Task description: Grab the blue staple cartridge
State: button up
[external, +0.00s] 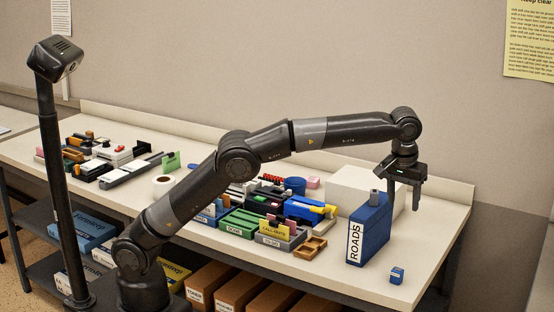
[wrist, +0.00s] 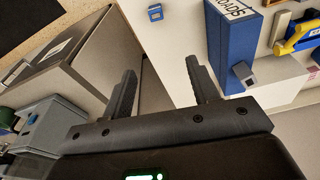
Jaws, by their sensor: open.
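A small blue box with a pale label, which looks like the blue staple cartridge (external: 397,275), lies on the bench near its right front edge. It also shows near the top middle of the wrist view (wrist: 155,12), beyond my fingertips. My gripper (external: 403,199) hangs above the right part of the bench, fingers down, well above the cartridge and apart from it. In the wrist view my gripper (wrist: 160,72) has its two fingers spread with nothing between them.
A tall blue ROADS binder (external: 369,235) stands left of the cartridge, with a small grey object (external: 374,198) on top. A white box (external: 345,187) is behind. A wooden tray (external: 309,248) and several desk items crowd the bench leftward. Bare bench surrounds the cartridge.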

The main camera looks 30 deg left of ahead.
send_over(398, 269)
jog(key=f, duration=1.2)
jog(key=s+f, duration=0.1)
jog(key=f, duration=0.4)
jog(key=shift+a+f, duration=0.1)
jog(key=shift+f, duration=0.3)
jog(key=shift+w+f, duration=0.25)
jog(key=shift+f, duration=1.2)
jog(key=shift+w+f, duration=0.2)
jog(key=shift+f, duration=1.2)
jog(key=shift+c, duration=0.5)
jog(key=c, duration=1)
jog(key=shift+o, duration=0.2)
jog(key=shift+r, duration=0.15)
